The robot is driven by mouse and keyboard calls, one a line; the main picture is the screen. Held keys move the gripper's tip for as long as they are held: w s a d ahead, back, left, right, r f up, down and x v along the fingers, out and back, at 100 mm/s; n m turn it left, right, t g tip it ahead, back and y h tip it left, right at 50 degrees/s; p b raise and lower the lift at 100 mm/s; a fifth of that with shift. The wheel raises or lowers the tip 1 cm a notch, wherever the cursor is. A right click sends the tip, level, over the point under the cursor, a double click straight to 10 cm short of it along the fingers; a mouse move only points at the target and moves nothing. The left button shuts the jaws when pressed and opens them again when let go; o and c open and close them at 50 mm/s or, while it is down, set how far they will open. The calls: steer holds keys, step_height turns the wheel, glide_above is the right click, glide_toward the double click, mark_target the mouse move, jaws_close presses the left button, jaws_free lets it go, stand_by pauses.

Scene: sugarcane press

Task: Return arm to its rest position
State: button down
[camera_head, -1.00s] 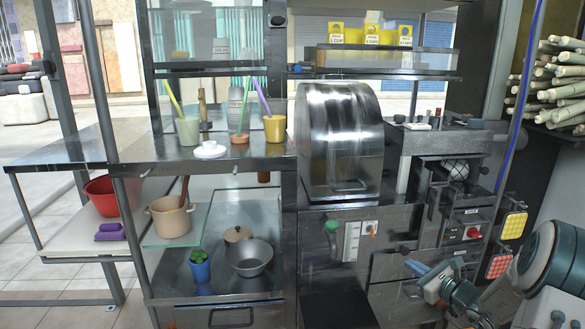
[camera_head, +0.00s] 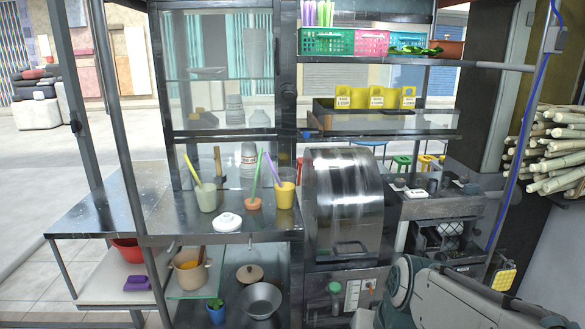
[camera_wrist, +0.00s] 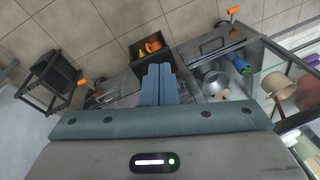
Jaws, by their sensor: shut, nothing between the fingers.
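My arm (camera_head: 455,300) shows at the lower right of the head view, in front of the press cabinet. My gripper is out of the head view or hidden by the arm. In the wrist view my gripper (camera_wrist: 160,72) shows its two blue fingers pressed together, with nothing between them. The steel press (camera_head: 343,205) stands behind the arm at the centre right of the head view. The wrist view looks towards a tiled floor, with an open drawer (camera_wrist: 130,52) holding orange and yellow things beyond the fingertips.
A steel counter (camera_head: 180,222) at the left bears cups (camera_head: 205,197) with straws and a white lid (camera_head: 228,221). A lower shelf holds a pot (camera_head: 190,273) and a metal bowl (camera_head: 260,300). Sugarcane stalks (camera_head: 550,150) are stacked at the right. A dark stool (camera_wrist: 55,78) stands on the floor.

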steer(key=r, duration=0.1)
steer(key=s+d+r+n+h+p, duration=0.1)
steer(key=s+r+n, duration=0.1)
steer(key=shift+d+r+t+h+p, duration=0.3)
steer(key=shift+r+t, duration=0.05)
steer(key=shift+t, duration=0.05)
stand_by(0.5)
